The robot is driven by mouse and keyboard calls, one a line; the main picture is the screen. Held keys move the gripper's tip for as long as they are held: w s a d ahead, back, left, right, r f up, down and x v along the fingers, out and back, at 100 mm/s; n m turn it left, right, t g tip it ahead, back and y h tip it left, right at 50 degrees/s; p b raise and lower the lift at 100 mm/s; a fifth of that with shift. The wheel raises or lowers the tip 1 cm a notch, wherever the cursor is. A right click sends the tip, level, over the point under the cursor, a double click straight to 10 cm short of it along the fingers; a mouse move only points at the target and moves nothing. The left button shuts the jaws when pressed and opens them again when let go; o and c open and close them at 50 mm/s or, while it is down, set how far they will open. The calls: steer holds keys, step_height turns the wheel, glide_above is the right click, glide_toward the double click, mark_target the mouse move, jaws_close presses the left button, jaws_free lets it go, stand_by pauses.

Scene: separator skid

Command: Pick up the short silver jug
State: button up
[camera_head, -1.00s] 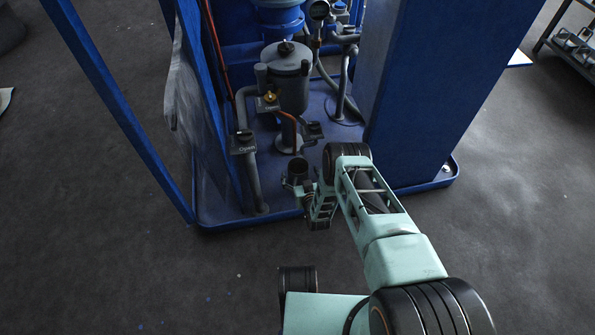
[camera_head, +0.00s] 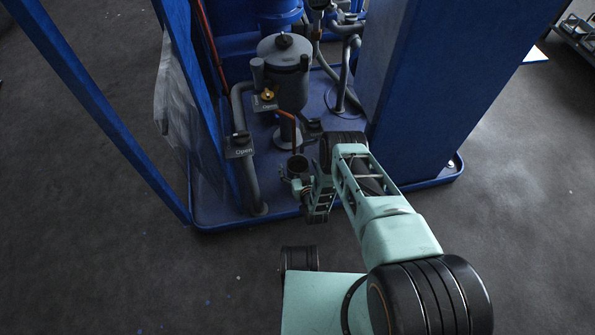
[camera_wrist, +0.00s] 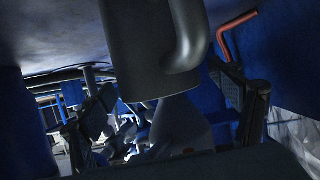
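The short silver jug (camera_head: 298,170) looks dark grey here. It stands near the front edge of the blue skid tray, with its open round mouth up. In the wrist view the jug (camera_wrist: 150,50) is large and close at top centre, with its curved handle toward the right. My gripper (camera_head: 300,186) is at the near side of the jug. In the wrist view my gripper (camera_wrist: 175,112) has its two fingers wide apart, one to each side of the jug, with gaps showing. I see no grip on it. The exact finger depth around the jug is unclear.
A grey vessel (camera_head: 285,75) stands behind the jug. A pipe with an "Open" label (camera_head: 240,150) rises at the left. A blue panel (camera_head: 450,80) stands close at the right of my arm.

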steer(key=c, duration=2)
steer(key=shift+w+r, duration=0.1)
steer(key=shift+c, duration=0.6)
steer(key=shift+r, duration=0.15)
